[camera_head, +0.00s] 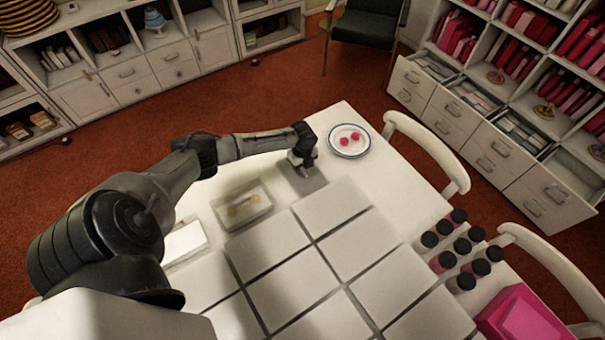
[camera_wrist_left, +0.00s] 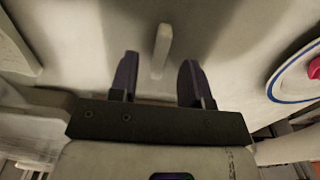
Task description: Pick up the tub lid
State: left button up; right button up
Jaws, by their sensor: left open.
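The tub lid (camera_head: 312,184) looks like a flat grey square lying on the white table, partly hidden under my left gripper. In the left wrist view a pale upright bar, seemingly the lid's handle (camera_wrist_left: 161,45), stands between and slightly beyond the two dark fingertips. My left gripper (camera_head: 300,160) is over the lid, and its fingers are apart with gaps on both sides of the bar in the left wrist view (camera_wrist_left: 156,72). A clear tub (camera_head: 242,207) with yellowish pieces inside stands to the lid's left. My right gripper does not show.
A blue-rimmed plate (camera_head: 362,151) with pink pieces sits just right of the gripper. Flat white panels (camera_head: 330,207) cover the table's middle. Several black-capped bottles (camera_head: 445,262) and a pink box (camera_head: 522,318) are at the right. White chairs (camera_head: 430,145) stand along the right edge.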

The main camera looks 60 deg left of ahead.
pick_arm(q)
jog(key=shift+f, duration=1)
jog(key=shift+c, duration=0.2)
grip_shut()
